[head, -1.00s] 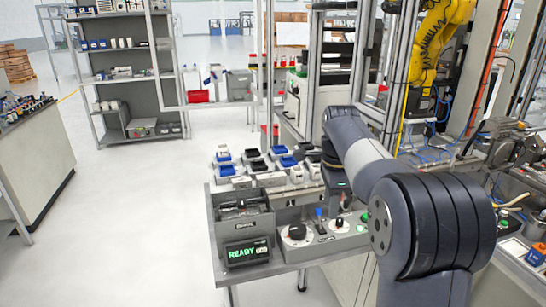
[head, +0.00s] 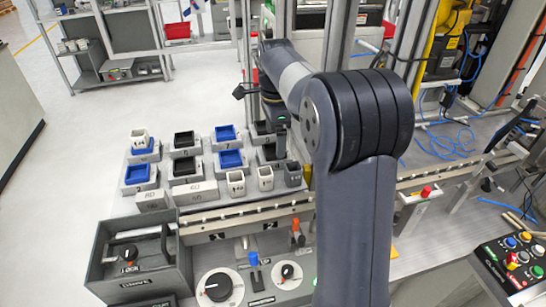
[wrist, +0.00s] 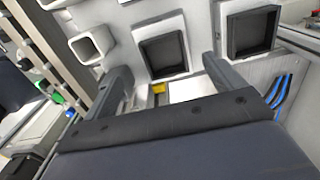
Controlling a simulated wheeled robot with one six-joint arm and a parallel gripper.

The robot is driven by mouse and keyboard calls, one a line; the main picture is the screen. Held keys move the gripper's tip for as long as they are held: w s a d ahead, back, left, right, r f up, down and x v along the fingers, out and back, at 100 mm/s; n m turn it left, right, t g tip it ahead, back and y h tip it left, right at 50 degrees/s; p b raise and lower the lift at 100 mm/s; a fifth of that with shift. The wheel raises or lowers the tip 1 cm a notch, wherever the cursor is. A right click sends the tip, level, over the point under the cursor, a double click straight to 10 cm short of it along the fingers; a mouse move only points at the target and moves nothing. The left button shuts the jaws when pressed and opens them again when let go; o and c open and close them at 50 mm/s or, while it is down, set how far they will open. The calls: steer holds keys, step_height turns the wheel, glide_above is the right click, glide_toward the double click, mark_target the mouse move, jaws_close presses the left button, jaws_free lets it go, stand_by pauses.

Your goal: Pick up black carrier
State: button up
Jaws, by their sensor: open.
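Black open-topped carriers sit in a grey rack; in the head view one is in the back row (head: 184,140) and another in the front row (head: 184,167). More black carriers at the rack's right end (head: 268,153) are partly hidden by my arm. In the wrist view, one black carrier (wrist: 163,53) shows just beyond and between my fingertips, and a second (wrist: 252,33) lies to its right. My gripper (wrist: 166,70) is open and empty, its fingers spread wide. I cannot tell its height above the rack.
Blue carriers (head: 231,159) alternate with the black ones. White and grey cups (head: 236,182) stand along the rack's front. A rail (head: 245,212), a grey bin (head: 140,262) and a knob panel (head: 225,285) lie nearer. Open floor is at left.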

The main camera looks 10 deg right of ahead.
mark_target(274, 155)
steer(key=shift+w+d+f, duration=0.25)
steer(key=shift+w+f, duration=0.05)
steer(key=shift+f, duration=0.4)
step_height(274, 155, down, 5)
steer(key=shift+f, duration=0.1)
steer(key=shift+c, duration=0.2)
steer(key=shift+w, duration=0.1)
steer(key=c, duration=1.2)
